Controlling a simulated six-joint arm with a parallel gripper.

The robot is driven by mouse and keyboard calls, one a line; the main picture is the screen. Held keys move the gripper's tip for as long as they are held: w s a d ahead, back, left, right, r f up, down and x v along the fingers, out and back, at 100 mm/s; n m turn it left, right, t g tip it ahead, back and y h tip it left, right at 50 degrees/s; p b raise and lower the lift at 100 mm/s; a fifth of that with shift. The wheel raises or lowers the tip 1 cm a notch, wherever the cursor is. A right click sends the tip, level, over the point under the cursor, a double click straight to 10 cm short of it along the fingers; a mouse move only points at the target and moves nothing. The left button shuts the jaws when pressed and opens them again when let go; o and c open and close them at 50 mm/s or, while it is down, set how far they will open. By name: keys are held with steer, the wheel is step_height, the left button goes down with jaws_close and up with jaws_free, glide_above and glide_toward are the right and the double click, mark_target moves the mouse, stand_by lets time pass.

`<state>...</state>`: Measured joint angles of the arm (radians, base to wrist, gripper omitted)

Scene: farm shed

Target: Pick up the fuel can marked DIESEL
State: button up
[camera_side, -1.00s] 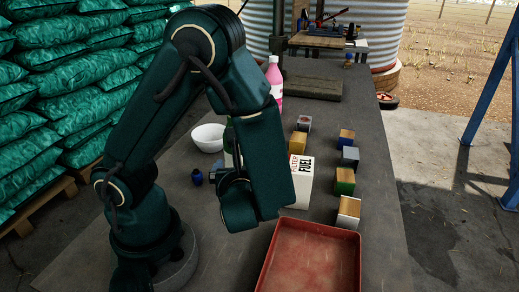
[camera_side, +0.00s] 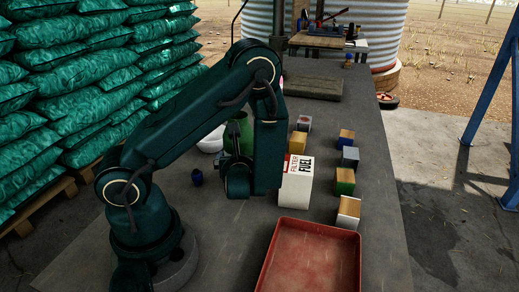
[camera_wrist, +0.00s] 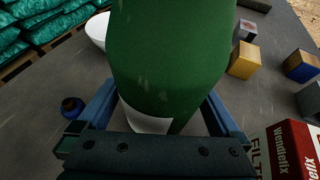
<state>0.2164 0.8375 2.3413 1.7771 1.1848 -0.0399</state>
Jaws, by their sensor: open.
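A large green rounded container (camera_wrist: 170,60) fills the middle of the wrist view, with part of a white label low on its front. No DIESEL lettering can be read on it. It also shows in the side view (camera_side: 241,125), mostly hidden behind my arm. My gripper (camera_wrist: 160,108) is open, with one blue finger on each side of the green container's lower part in the wrist view. I cannot tell whether the fingers touch it. In the side view my gripper (camera_side: 237,172) is low, in front of the green container.
A white and red fuel filter box (camera_side: 297,184) stands close at the right. A small dark blue bottle (camera_side: 197,177) stands left, and a white bowl (camera_side: 210,142) behind. Several coloured blocks (camera_side: 345,182) stand farther right. A red tray (camera_side: 357,262) lies in front.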

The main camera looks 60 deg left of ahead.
steer(key=shift+w+a+f, duration=0.15)
steer(key=shift+a, duration=0.15)
steer(key=c, duration=1.5)
steer(key=shift+r, duration=0.25)
